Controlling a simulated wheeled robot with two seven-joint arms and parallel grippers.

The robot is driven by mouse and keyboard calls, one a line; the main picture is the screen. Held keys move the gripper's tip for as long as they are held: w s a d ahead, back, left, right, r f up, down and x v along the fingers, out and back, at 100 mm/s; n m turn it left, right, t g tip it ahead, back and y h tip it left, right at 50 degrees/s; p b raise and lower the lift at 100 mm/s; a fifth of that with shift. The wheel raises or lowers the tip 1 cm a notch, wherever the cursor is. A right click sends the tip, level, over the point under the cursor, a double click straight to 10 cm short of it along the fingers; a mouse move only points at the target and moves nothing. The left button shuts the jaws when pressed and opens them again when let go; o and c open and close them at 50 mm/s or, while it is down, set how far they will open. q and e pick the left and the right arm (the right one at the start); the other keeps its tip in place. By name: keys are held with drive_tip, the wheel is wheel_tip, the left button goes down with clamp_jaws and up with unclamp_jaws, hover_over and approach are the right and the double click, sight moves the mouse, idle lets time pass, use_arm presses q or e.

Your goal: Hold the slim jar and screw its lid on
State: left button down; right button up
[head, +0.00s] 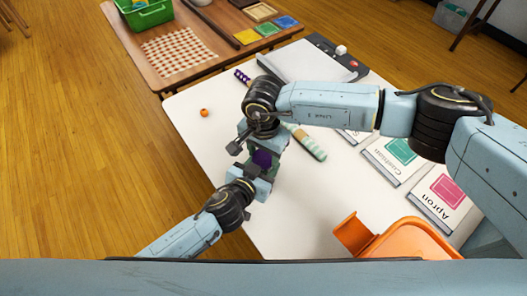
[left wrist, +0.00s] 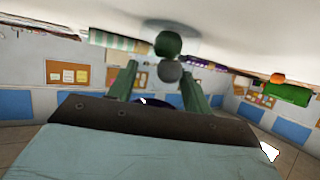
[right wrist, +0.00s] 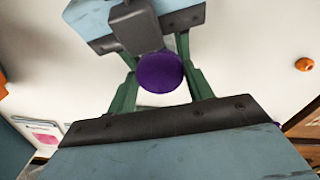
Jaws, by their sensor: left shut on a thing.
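The purple lid (head: 262,158) shows between my two grippers in the head view, and in the right wrist view (right wrist: 160,73) it sits between the fingers of my right gripper (right wrist: 157,60). Those fingers stand apart on either side of it with no clear grip. My left gripper (head: 257,180) faces the right one from below and is shut on the slim jar, which is mostly hidden by fingers and lid. In the left wrist view a grey round piece (left wrist: 170,70) and a dark green one (left wrist: 168,43) show between its fingers. Whether lid and jar touch is hidden.
Behind the grippers lies a patterned roll (head: 308,143). Books (head: 442,195) lie at the right, and an orange bin (head: 410,240) at the near right. The white table (head: 320,200) is clear between.

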drive_tip(key=shift+c, duration=0.8)
drive_tip(key=m, duration=0.6)
drive_tip(key=o, duration=1.1)
drive_tip(key=shift+r, duration=2.3)
